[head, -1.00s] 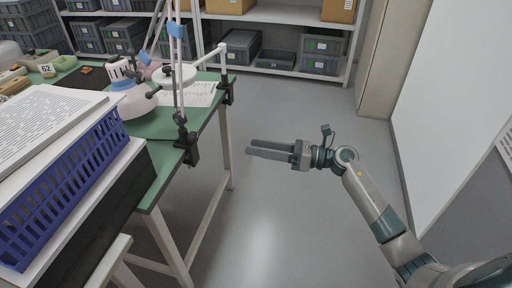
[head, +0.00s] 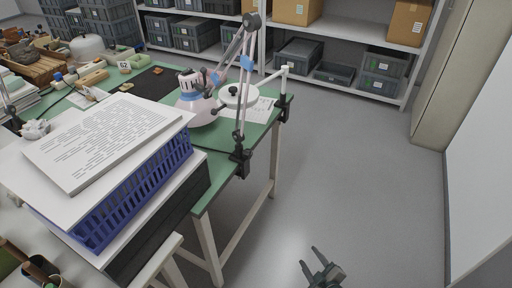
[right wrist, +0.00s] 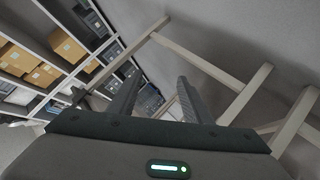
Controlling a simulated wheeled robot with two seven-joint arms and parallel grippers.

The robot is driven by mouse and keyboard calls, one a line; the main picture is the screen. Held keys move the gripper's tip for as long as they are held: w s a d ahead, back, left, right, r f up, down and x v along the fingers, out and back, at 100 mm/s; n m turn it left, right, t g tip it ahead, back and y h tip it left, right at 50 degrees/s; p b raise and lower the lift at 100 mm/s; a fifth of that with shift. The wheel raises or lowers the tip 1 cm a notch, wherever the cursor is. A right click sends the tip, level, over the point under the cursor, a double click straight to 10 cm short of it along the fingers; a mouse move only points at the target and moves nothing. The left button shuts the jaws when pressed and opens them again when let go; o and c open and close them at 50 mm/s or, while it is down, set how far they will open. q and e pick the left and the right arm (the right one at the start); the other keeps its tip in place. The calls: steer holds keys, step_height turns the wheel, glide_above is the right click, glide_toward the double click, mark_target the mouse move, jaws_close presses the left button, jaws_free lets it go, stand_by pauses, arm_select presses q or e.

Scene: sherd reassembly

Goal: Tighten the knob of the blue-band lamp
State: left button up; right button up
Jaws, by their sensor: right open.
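A dark round joint (head: 252,20) tops the arm; I cannot tell which dark part is the knob. My right gripper (head: 309,257) is open and empty at the bottom of the head view, over the floor right of the table and apart from the lamp. Its two fingers (right wrist: 159,78) show in the right wrist view with nothing between them. My left gripper is not in view.
A white disc-shaped fixture (head: 238,96) on a white post (head: 285,75) stands behind the lamp arm. A blue basket (head: 135,198) with papers is at left. Shelves with crates (head: 297,56) stand behind. The grey floor (head: 360,170) right of the table is clear.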

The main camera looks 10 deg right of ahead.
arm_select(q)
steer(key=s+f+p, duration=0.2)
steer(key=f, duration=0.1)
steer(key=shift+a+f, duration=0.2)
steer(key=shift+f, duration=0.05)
arm_select(e)
steer(key=s+a+f+m+g, duration=0.3)
steer(key=s+f, duration=0.3)
steer(key=s, duration=0.5)
steer(key=s+a+f+m+g, duration=0.4)
steer(key=s+f, duration=0.3)
steer(key=s, duration=0.5)
steer(key=shift+s+a+f+m, duration=0.2)
steer(key=shift+a+m, duration=0.1)
steer(key=shift+a, duration=0.1)
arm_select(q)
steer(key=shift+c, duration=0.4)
arm_select(e)
steer(key=shift+c, duration=0.4)
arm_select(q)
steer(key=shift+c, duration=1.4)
arm_select(e)
steer(key=shift+w, duration=0.1)
steer(key=shift+c, duration=1.4)
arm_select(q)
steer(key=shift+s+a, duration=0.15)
arm_select(e)
steer(key=shift+w+a, duration=0.1)
